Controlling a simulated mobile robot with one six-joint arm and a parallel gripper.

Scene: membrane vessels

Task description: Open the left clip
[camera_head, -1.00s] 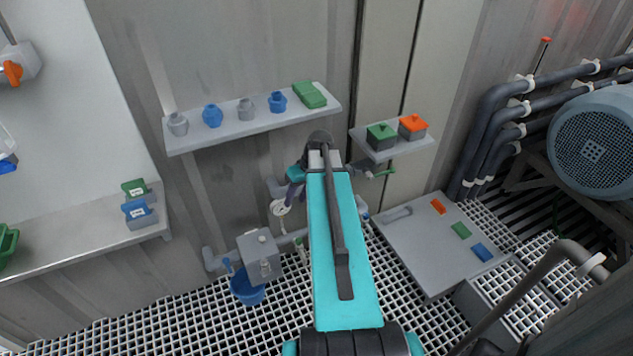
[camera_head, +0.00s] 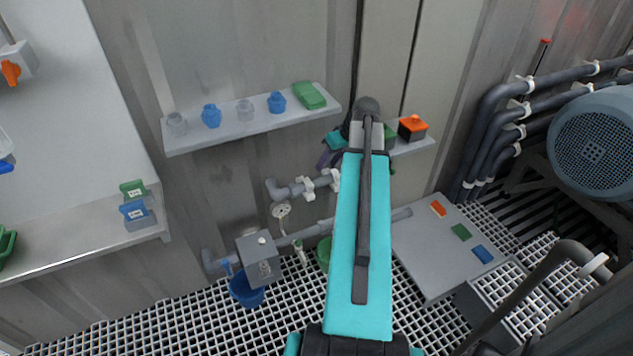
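Two white clips sit on a short grey pipe (camera_head: 285,191) low on the wall, just left of my arm. The left clip (camera_head: 307,188) is in plain view around the pipe. The right clip (camera_head: 334,180) is close to my arm's edge. Whether either clip is open or closed is too small to tell. My teal arm reaches up the middle of the picture. Teal and dark parts of my wrist show left of the arm, above the clips. My gripper's fingers are hidden behind the arm.
A shelf (camera_head: 190,140) with small vessels hangs above the pipe. Below are a round gauge-like part (camera_head: 281,210), a grey box (camera_head: 258,258), a blue bucket (camera_head: 246,290) and a partly hidden green bucket (camera_head: 323,254). A grey panel (camera_head: 425,255) lies to the right.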

